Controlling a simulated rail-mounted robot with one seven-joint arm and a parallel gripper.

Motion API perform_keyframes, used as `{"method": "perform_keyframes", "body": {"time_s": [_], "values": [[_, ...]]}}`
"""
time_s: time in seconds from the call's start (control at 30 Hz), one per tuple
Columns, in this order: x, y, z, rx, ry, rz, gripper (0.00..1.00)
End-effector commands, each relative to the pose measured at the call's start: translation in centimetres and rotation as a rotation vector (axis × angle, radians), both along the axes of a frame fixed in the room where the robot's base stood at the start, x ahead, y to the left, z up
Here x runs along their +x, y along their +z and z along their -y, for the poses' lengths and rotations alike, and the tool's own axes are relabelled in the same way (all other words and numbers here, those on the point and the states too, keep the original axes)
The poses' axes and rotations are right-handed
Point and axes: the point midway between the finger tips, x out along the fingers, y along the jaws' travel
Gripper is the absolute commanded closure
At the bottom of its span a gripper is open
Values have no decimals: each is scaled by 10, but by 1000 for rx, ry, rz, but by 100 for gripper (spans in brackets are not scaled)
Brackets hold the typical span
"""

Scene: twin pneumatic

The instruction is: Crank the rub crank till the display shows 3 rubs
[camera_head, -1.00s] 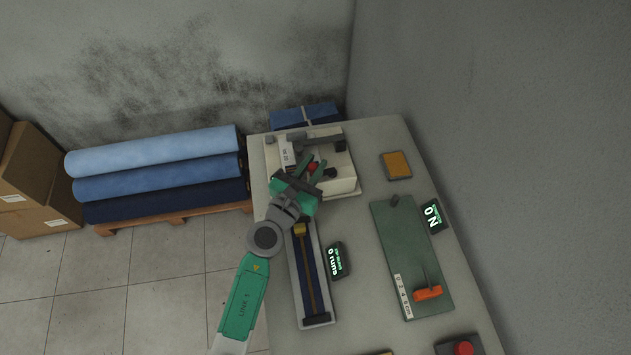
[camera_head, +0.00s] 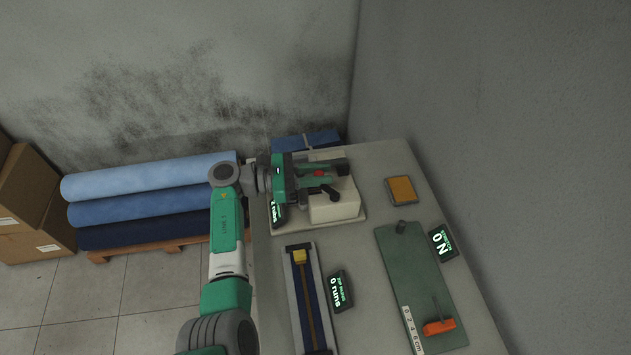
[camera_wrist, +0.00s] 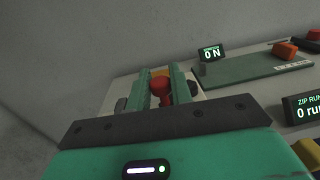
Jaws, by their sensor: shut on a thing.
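The rub crank's red knob (camera_head: 320,173) sits between the fingers of my gripper (camera_head: 322,176), at the top of the pale rub tester (camera_head: 338,208) at the table's far end. In the wrist view, the red knob (camera_wrist: 161,86) shows between the two green fingers, which are closed on it. The rub display (camera_head: 277,213) is left of the tester, partly covered by my gripper; it ends in "rubs", but its digit is too small to read surely. The crank's arm is mostly hidden by my gripper.
To the near side lie a zip rig (camera_head: 306,300) with a "0 runs" display (camera_head: 341,291) and a green stretch board (camera_head: 411,270) with an orange handle and a "0 N" display (camera_head: 443,243). Fabric rolls (camera_head: 150,202) are beyond the left edge.

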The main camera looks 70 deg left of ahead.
Motion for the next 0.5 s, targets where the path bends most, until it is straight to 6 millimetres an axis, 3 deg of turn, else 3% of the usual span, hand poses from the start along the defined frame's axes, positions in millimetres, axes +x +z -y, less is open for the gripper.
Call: {"method": "perform_keyframes", "body": {"time_s": [0.5], "values": [[21, -11, -7, 2, -419, 1, 100]]}}
